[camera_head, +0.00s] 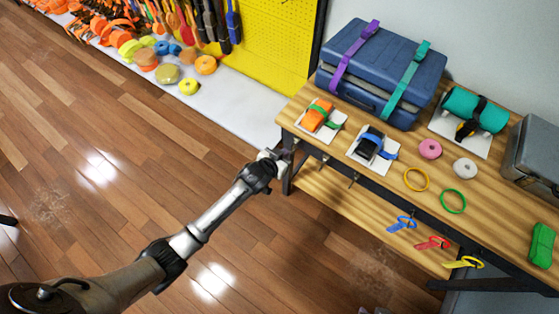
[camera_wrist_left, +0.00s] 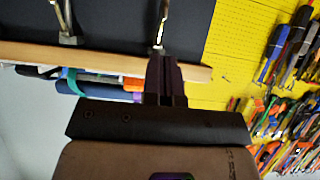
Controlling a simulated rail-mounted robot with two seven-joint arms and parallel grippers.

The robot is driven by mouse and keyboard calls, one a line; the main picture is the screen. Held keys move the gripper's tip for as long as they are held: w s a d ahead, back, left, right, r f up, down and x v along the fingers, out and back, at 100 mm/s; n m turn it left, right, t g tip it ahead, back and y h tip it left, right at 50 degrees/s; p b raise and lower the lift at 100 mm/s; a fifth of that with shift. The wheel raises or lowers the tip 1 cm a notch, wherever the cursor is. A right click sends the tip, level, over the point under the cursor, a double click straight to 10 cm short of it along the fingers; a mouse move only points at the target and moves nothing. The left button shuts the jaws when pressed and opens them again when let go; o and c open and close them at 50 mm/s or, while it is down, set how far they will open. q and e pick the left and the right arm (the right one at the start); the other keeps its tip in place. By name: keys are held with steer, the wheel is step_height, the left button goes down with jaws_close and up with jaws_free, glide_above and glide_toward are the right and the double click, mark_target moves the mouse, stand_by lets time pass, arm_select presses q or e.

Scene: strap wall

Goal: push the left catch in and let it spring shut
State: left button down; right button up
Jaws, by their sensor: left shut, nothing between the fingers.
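Small metal catches hang along the front edge of the wooden bench (camera_head: 408,196). The left catch (camera_wrist_left: 161,22) shows in the left wrist view just beyond my fingertips; whether they touch it I cannot tell. Another catch (camera_wrist_left: 68,28) is to its left in that view. In the head view a middle catch (camera_head: 323,160) and a right catch (camera_head: 353,180) hang from the edge. My left gripper (camera_head: 282,154) is at the bench's left front corner, shut and empty. It also shows in the left wrist view (camera_wrist_left: 164,60). My right gripper is not in view.
A blue case (camera_head: 378,70) with purple and teal straps stands at the back of the bench. An orange block (camera_head: 316,115) and a black buckle piece (camera_head: 368,147) lie near its front. Coloured straps hang from the edge at right. A yellow pegboard (camera_head: 265,40) is behind left.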

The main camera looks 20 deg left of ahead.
arm_select(q)
steer(key=shift+b+x, duration=1.45)
steer(key=shift+x, duration=0.65)
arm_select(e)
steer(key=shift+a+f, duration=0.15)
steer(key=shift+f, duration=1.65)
arm_select(q)
steer(key=shift+w+d+f+b, duration=0.15)
steer(key=shift+w+f+b, duration=0.15)
steer(key=shift+w, duration=0.1)
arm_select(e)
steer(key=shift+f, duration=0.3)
arm_select(q)
steer(key=shift+w+f, duration=0.1)
steer(key=shift+f, duration=0.05)
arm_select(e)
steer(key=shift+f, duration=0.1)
arm_select(q)
steer(key=shift+s+r+p, duration=0.3)
steer(key=shift+r+p, duration=0.2)
steer(key=shift+p, duration=0.2)
steer(key=p, duration=0.6)
glide_toward(294, 146)
steer(key=shift+w+f, duration=0.7)
steer(key=shift+w, duration=0.05)
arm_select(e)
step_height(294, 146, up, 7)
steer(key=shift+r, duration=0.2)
